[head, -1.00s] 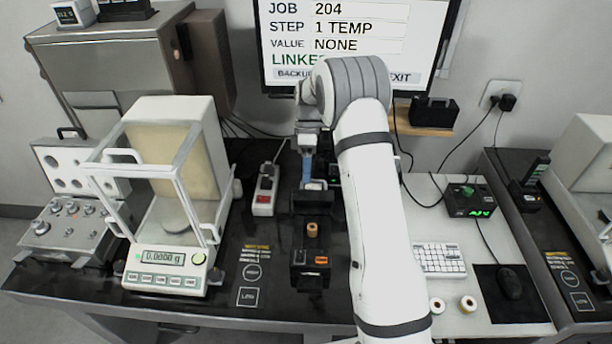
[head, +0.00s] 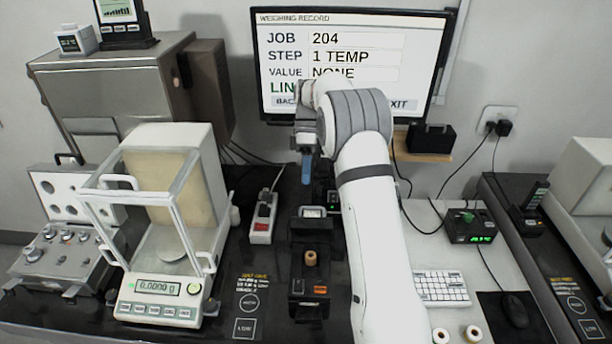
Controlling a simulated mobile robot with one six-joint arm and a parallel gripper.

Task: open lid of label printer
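The label printer (head: 310,284) is a small black box with an orange mark on its front, in the middle of the table. A tan roll (head: 310,258) shows in its open top. Its black lid (head: 312,232) stands raised behind the roll, with a pale patch at its upper edge. My gripper (head: 307,170), with a blue finger, hangs behind and above the lid and appears apart from it. Only one finger shows clearly, so its opening cannot be told. My white arm hides the area right of the printer.
A balance (head: 158,311) with a glass draft shield stands left of the printer. A power strip (head: 262,222) with a red switch lies between them. A keyboard (head: 440,288) and loose rolls (head: 472,334) lie to the right. A monitor (head: 345,22) stands behind.

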